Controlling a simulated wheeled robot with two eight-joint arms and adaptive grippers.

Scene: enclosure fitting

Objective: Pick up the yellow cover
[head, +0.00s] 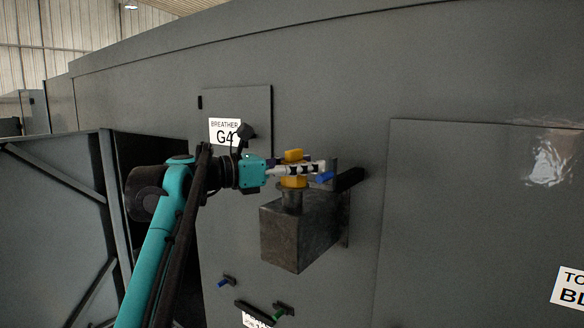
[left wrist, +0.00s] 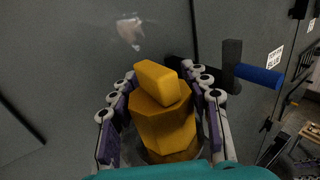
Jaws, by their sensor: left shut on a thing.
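The yellow cover (head: 293,181) sits on the neck of a dark metal box (head: 292,238) that juts from the grey wall. In the left wrist view the yellow cover (left wrist: 160,110) is a faceted cap with a raised block on top. My left gripper (head: 305,169) reaches in from the left and is shut on the cover. In the left wrist view its fingers (left wrist: 163,100) lie on both sides of the cover. I cannot tell whether the cover is lifted off the neck. My right gripper is not in view.
A blue-handled lever (head: 325,177) on a dark bracket stands close beside the cover; it also shows in the left wrist view (left wrist: 258,76). Small blue (head: 223,282) and green (head: 280,311) handles sit lower on the wall. A "BREATHER G4" label (head: 225,131) is on a panel behind my arm.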

